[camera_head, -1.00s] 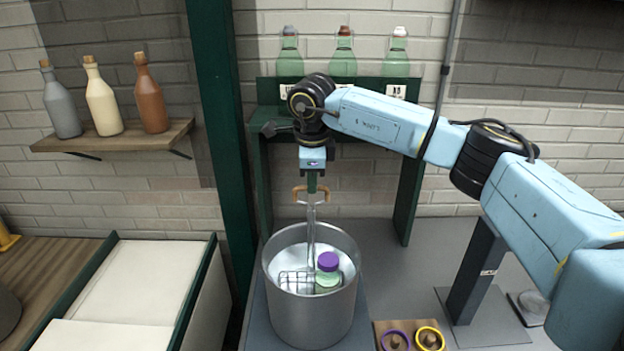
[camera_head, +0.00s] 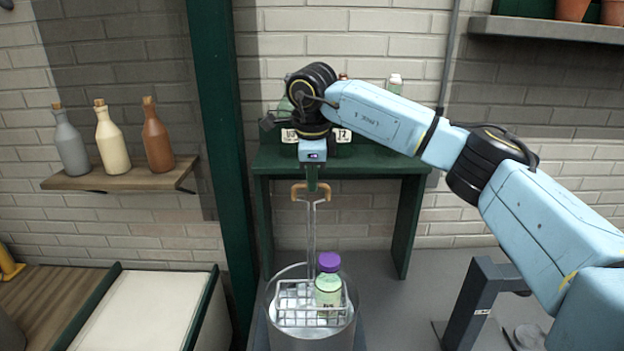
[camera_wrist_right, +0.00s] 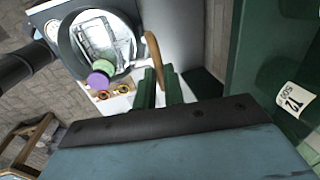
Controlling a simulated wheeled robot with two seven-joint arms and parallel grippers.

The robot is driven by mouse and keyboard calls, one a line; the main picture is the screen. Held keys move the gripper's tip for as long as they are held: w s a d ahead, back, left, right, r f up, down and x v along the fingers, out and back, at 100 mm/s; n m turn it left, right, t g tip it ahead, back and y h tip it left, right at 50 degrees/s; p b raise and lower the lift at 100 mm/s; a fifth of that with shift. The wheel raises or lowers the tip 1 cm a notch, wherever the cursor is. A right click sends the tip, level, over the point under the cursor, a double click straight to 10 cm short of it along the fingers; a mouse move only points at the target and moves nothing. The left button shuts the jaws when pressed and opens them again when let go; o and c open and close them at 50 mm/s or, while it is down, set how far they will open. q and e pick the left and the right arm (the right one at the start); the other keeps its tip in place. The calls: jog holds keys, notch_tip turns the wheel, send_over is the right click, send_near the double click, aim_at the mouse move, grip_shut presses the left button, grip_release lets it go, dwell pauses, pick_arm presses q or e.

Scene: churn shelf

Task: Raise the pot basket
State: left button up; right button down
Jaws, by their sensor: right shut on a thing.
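The wire pot basket (camera_head: 296,318) sits at the mouth of the steel pot (camera_head: 318,340), with its top wires at about the rim. A green bottle with a purple cap (camera_head: 328,285) stands in it. The basket's tall handle rises to a wooden grip (camera_head: 297,190). My right gripper (camera_head: 312,186) is shut on that wooden grip, above the pot. In the right wrist view the wooden grip (camera_wrist_right: 154,58) is at the fingers, and the basket (camera_wrist_right: 98,38) shows over the round pot. My left gripper is not in view.
A green shelf stand (camera_head: 405,225) with green bottles stands behind the pot. A green post (camera_head: 218,150) rises at its left. A wall shelf (camera_head: 120,178) holds three corked bottles. A pale-topped bin (camera_head: 135,315) is at lower left.

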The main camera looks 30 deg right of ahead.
jog(key=c, duration=1.5)
grip_release()
notch_tip(320, 180, up, 13)
jog(key=s+a+b, duration=0.1)
jog(key=s, duration=0.1)
jog(key=shift+s+a+b, duration=0.15)
jog(key=shift+b, duration=0.15)
